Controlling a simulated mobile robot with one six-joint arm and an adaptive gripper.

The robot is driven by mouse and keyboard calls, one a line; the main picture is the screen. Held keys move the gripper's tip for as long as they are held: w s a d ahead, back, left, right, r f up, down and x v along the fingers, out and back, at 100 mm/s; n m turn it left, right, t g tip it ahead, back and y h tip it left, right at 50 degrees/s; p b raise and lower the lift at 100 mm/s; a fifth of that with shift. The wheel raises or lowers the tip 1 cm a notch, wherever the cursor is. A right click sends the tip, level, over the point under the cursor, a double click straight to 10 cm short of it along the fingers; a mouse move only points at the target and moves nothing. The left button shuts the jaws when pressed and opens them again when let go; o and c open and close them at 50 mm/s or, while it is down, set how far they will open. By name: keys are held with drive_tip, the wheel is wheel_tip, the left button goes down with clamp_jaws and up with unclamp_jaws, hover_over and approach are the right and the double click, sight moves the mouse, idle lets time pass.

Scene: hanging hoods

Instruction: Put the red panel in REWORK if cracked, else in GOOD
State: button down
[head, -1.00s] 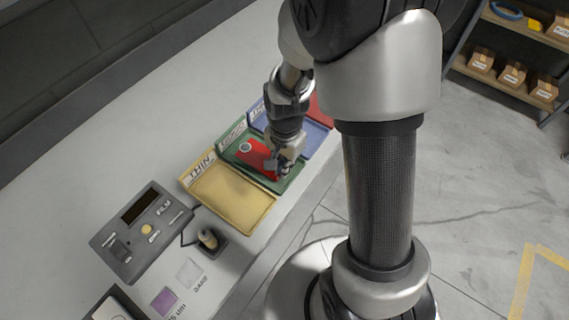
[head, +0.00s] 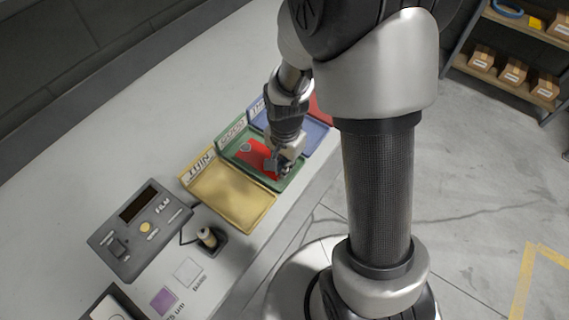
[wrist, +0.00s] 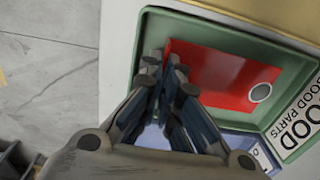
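The red panel (head: 252,150) lies in the green tray (head: 291,184), with a small grey disc near one end. The wrist view shows its plain red face (wrist: 222,75) and the pale disc; I see no crack on the visible part. The tray's sign (wrist: 294,116) reads GOOD PARTS. My gripper (head: 279,163) is low over the tray at the panel's near end. In the wrist view its fingertips (wrist: 165,72) stand slightly apart, beside the panel's end, and one finger covers part of that edge. No panel shows clearly between them.
A yellow tray marked THIN (head: 233,203) is on the near side of the green tray. A blue tray (head: 312,136) and a red one (head: 322,108) lie beyond it. A grey film gauge (head: 139,232) and a probe in its holder (head: 208,239) stand on the bench.

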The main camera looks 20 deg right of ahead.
drive_tip(key=c, duration=1.7)
unclamp_jaws()
drive_tip(key=shift+r, duration=0.1)
wheel_tip(320, 180, up, 12)
